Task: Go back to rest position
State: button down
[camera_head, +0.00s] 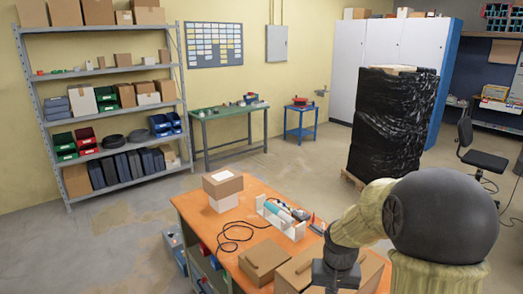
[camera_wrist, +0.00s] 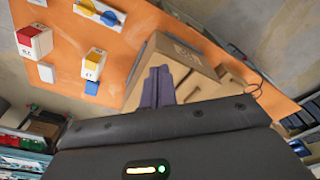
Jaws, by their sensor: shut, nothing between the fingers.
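My gripper (camera_wrist: 158,86) shows in the wrist view with its two dark fingers together and nothing between them. The fingers stand in front of a cardboard box; I cannot tell how far apart they are. In the wrist view, a white box with a red top (camera_wrist: 34,42) and a white box with a yellow part (camera_wrist: 94,63) stand on the orange tabletop (camera_wrist: 60,110). In the head view my arm reaches over the right part of the orange workbench (camera_head: 190,208), and its dark end is at the lower edge, with the fingertips not visible.
An open cardboard box (camera_wrist: 180,50) lies close to my fingers. In the head view, a brown box on a white one (camera_head: 222,186), a white tray of tools (camera_head: 280,222), a black cable (camera_head: 232,232) and a flat carton (camera_head: 264,258) are on the bench. A black-wrapped pallet (camera_head: 392,125) stands behind.

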jog(key=s+a+f+n+b, duration=0.1)
jog(key=s, duration=0.4)
jog(key=s+a+f+n+t+b, duration=0.1)
jog(key=s+b, duration=0.1)
jog(key=s, duration=0.4)
jog(key=shift+s+a+f+b, duration=0.3)
jog(key=shift+a+f, duration=0.05)
jog(key=shift+f, duration=0.05)
